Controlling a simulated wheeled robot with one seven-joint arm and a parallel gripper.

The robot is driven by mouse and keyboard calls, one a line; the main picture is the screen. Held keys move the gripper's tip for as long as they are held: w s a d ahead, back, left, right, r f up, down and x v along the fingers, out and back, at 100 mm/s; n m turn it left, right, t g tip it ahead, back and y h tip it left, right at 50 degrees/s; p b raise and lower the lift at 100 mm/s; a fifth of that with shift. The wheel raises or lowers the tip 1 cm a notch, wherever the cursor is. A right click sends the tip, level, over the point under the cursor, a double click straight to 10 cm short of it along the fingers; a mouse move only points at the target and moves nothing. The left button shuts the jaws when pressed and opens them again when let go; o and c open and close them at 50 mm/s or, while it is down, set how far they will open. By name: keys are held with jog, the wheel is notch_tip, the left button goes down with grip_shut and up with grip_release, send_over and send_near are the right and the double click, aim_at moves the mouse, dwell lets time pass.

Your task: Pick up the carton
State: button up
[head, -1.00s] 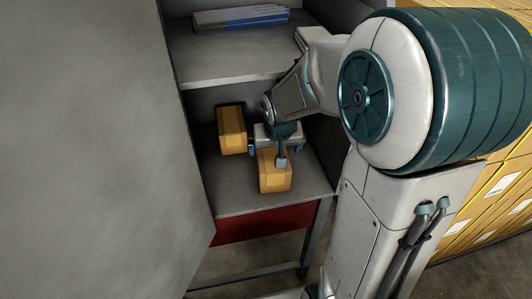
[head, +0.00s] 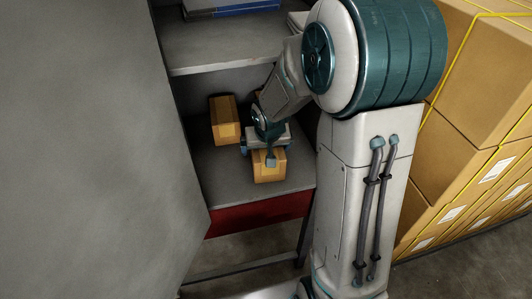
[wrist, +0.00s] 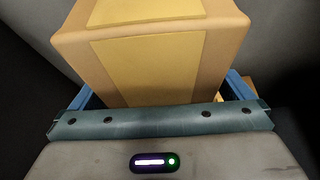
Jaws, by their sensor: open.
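The nearer carton (head: 269,167) sits toward the shelf's front edge. The other carton (head: 224,120) stands farther back to the left. My gripper (head: 268,158) is open at the nearer carton, with one finger showing over its top. In the wrist view that carton (wrist: 150,60) fills the space ahead of the palm, with a blue finger on each side. Whether the fingers touch it I cannot tell, as the carton hides their tips.
The lower shelf (head: 220,185) has bare room to the left of the nearer carton. An upper shelf (head: 220,45) with blue-and-white items (head: 235,7) is above. A large grey panel (head: 120,150) stands at left. Large strapped boxes (head: 470,150) are stacked at right.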

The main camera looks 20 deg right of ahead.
jog(key=shift+f+b, duration=0.25)
jog(key=shift+b, duration=0.1)
dwell(0.4)
jog(key=shift+r, duration=0.1)
jog(key=c, duration=1.5)
jog(key=shift+r, duration=0.15)
